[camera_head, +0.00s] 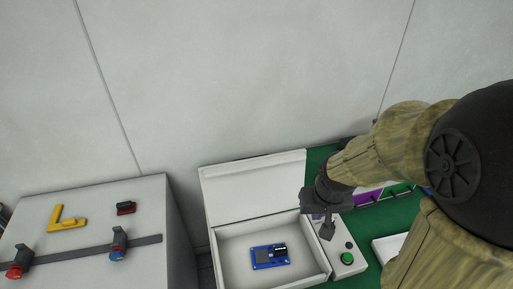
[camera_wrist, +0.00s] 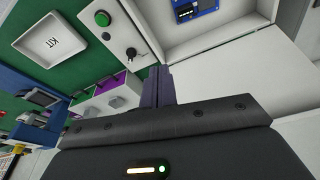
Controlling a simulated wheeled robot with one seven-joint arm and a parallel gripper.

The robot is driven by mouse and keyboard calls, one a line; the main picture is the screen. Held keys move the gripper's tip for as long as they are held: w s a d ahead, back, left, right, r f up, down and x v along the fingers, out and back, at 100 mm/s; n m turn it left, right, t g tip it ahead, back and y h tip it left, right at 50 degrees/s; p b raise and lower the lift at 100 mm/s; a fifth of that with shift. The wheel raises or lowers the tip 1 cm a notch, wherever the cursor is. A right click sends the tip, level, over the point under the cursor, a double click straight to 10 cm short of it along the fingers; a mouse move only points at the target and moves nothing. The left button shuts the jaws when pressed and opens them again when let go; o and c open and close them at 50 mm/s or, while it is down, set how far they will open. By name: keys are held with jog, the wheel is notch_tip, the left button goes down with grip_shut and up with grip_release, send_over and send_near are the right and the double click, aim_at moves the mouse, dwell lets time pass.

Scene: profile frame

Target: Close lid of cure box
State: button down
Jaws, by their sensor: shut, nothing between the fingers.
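The cure box (camera_head: 223,273) is a white open box on the green bench, with a blue circuit board (camera_head: 269,256) lying inside it. Its white lid (camera_head: 253,186) stands up at the back, tilted open. My gripper (camera_head: 327,230) is shut and empty, at the right of the box near the lid's right edge. In the wrist view, the shut fingers (camera_wrist: 157,86) show beside the lid (camera_wrist: 225,75), and part of the box (camera_wrist: 205,37) with the board (camera_wrist: 195,8) shows above. I cannot tell whether the fingers touch the lid.
A control panel with a green button (camera_head: 347,257) stands right of the box; its knob (camera_wrist: 131,53) shows in the wrist view. A white KIT tray (camera_wrist: 63,42) and purple bins (camera_head: 368,198) lie further right. A grey block with clamps (camera_head: 119,243) stands left.

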jog(key=w+a+r+n+p, duration=0.1)
jog(key=w+a+r+p, duration=0.1)
jog(key=w+a, duration=0.3)
jog(key=w+a+r+p, duration=0.2)
jog(key=w+a+r, duration=0.2)
jog(key=w, duration=0.6)
jog(key=w+a+r+n+t+y+p, duration=0.1)
jog(key=w+a+r+p, duration=0.1)
jog(key=w+a, duration=0.4)
jog(key=shift+w+a+r+n, duration=0.3)
jog(key=shift+w+a+r, duration=0.1)
jog(key=shift+w+r, duration=0.6)
jog(key=shift+w+f+p, duration=0.2)
jog(key=shift+f+p, duration=0.05)
jog(key=shift+p, duration=0.05)
notch_tip(320, 180, down, 9)
jog(key=p, duration=0.5)
jog(key=shift+s+f+p, duration=0.15)
jog(key=shift+s+p, duration=0.15)
jog(key=shift+p, duration=0.05)
